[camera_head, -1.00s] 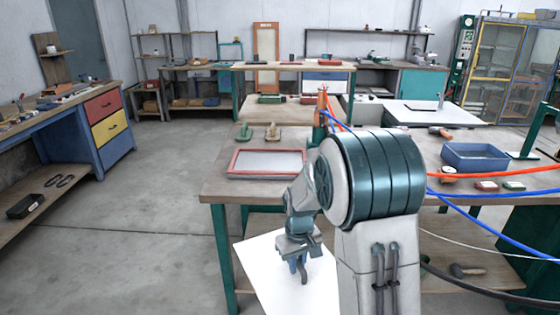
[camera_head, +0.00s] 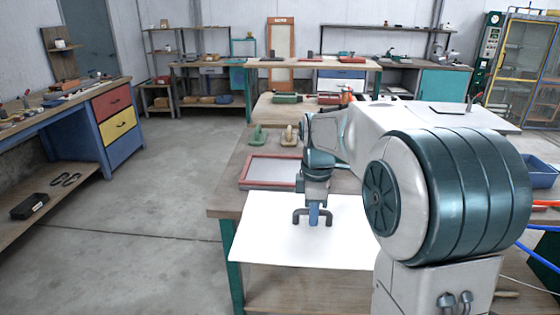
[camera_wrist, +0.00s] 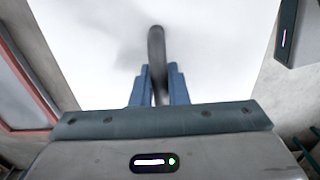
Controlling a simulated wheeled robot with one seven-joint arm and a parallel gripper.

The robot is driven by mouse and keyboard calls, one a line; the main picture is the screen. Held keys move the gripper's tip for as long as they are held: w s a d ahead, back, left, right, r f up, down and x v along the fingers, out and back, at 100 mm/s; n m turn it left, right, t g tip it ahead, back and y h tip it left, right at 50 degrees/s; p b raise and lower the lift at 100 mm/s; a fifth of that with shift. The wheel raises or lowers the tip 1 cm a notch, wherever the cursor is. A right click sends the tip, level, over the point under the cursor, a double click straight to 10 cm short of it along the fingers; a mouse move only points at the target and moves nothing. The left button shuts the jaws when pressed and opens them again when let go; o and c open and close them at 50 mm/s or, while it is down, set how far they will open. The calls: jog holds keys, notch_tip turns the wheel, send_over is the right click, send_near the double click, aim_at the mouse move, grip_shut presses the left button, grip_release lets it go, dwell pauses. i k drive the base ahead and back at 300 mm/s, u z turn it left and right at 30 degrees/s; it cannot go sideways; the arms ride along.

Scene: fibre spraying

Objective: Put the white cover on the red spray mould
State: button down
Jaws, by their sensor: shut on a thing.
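The white cover (camera_head: 270,240) is a flat white sheet with a dark arched handle (camera_head: 299,214) on top. My gripper (camera_head: 314,218) is shut on this handle and holds the cover roughly level in front of the workbench's near edge. In the wrist view, the blue fingers (camera_wrist: 159,85) close around the handle (camera_wrist: 156,45), and the white cover (camera_wrist: 90,50) fills most of the picture. The red spray mould (camera_head: 243,180) is a red frame with a pale inside, on the workbench just beyond the cover. My arm hides its right part. Its red edge also shows in the wrist view (camera_wrist: 33,82).
The workbench (camera_head: 232,190) has two small handled tools (camera_head: 258,137) behind the mould. A blue tray (camera_head: 540,172) stands at the far right. A side bench with drawers (camera_head: 112,118) is at the left, with open floor between.

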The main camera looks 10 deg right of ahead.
aim_at(285, 168)
jog(key=i, duration=1.5)
